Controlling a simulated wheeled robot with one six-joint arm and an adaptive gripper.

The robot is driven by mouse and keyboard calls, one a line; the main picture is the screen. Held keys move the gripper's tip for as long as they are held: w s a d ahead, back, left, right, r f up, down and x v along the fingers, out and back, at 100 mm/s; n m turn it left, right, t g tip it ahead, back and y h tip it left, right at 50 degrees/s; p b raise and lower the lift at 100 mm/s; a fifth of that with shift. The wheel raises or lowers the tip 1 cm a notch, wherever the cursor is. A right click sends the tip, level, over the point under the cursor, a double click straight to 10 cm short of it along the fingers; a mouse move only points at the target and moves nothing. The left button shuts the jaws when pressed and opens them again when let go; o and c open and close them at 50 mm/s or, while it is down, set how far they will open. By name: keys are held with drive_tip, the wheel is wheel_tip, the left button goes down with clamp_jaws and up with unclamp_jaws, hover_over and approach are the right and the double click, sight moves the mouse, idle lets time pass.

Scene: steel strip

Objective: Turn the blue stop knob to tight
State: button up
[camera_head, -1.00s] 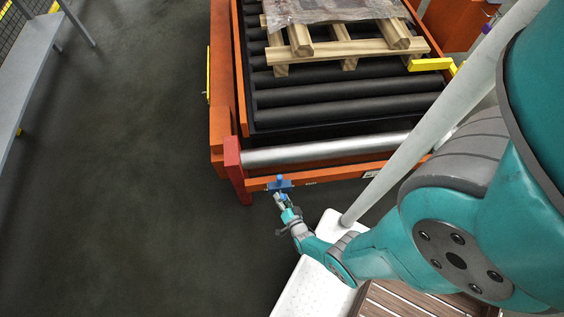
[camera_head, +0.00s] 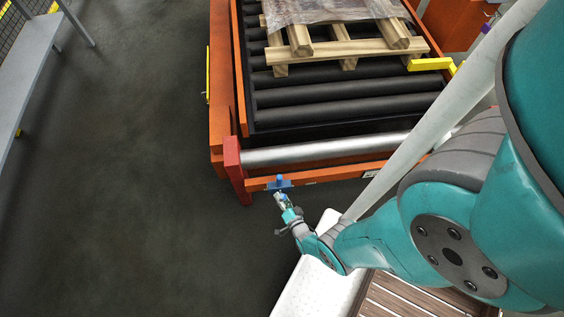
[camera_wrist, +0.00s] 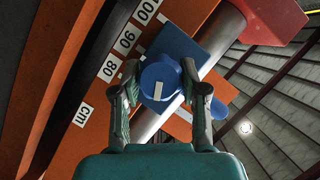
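The blue stop knob (camera_wrist: 160,82) is round with a white line on its face, in the middle of the wrist view. It sits in front of a blue stop block (camera_wrist: 188,48) on the orange rail by the scale. In the head view the blue stop (camera_head: 279,182) shows small at the conveyor's front rail. My gripper (camera_wrist: 160,72) has one finger on each side of the knob, very near its edges. Whether the fingers touch it is not clear. My gripper in the head view (camera_head: 279,196) is just below the stop.
A number scale (camera_wrist: 110,68) with 80, 90 and 100 runs along the orange rail (camera_wrist: 68,112). A steel roller (camera_head: 310,150) lies behind the rail. Black rollers carry a wooden pallet (camera_head: 345,55). Open dark floor (camera_head: 130,180) lies to the left.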

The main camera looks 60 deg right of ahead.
drive_tip(key=o, duration=0.4)
drive_tip(key=shift+v, duration=3.8)
